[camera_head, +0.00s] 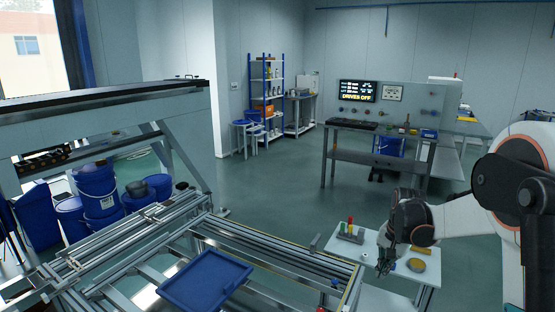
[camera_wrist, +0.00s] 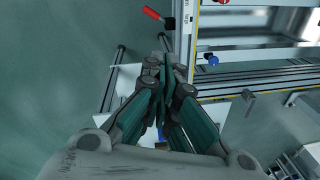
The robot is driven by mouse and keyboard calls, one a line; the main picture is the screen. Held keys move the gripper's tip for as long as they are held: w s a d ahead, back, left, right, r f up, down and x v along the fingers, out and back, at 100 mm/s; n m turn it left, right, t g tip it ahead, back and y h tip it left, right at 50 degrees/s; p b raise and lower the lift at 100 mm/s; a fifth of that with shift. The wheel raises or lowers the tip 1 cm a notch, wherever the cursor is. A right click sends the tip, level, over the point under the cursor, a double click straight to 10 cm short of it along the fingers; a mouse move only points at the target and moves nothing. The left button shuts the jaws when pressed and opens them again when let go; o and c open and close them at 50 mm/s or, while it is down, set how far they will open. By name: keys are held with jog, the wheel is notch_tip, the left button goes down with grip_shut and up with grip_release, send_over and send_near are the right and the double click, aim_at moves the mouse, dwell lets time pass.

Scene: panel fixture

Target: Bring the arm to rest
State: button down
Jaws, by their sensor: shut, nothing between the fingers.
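My arm reaches in from the right edge of the head view, and my gripper (camera_head: 384,268) points down at its end, over or beside a small white side table (camera_head: 370,248). In the wrist view my gripper (camera_wrist: 165,65) has its green-padded fingers together, with nothing between them. The floor and part of an aluminium frame lie beyond the fingertips there.
The side table carries a grey block with coloured pieces (camera_head: 349,232) and a yellow round thing (camera_head: 420,250). An aluminium frame (camera_head: 290,243) with a blue tray (camera_head: 205,278) stands left. A panel bench (camera_head: 375,155) reading "DRIVES OFF" stands behind. Floor between is clear.

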jog(key=s+a+r+n+t, duration=0.1)
jog(key=s+a+r+n, duration=0.1)
jog(key=s+a+r, duration=0.35)
jog(key=s+a+r+n+t, duration=0.2)
jog(key=s+r, duration=0.7)
jog(key=s+a+n+t, duration=0.1)
jog(key=s+a+n, duration=0.1)
jog(key=s, duration=0.5)
jog(key=s+a+n+t, duration=0.2)
jog(key=s+n, duration=0.1)
jog(key=s, duration=0.5)
jog(key=shift+s+a+f+h, duration=0.2)
jog(key=shift+s+h, duration=0.1)
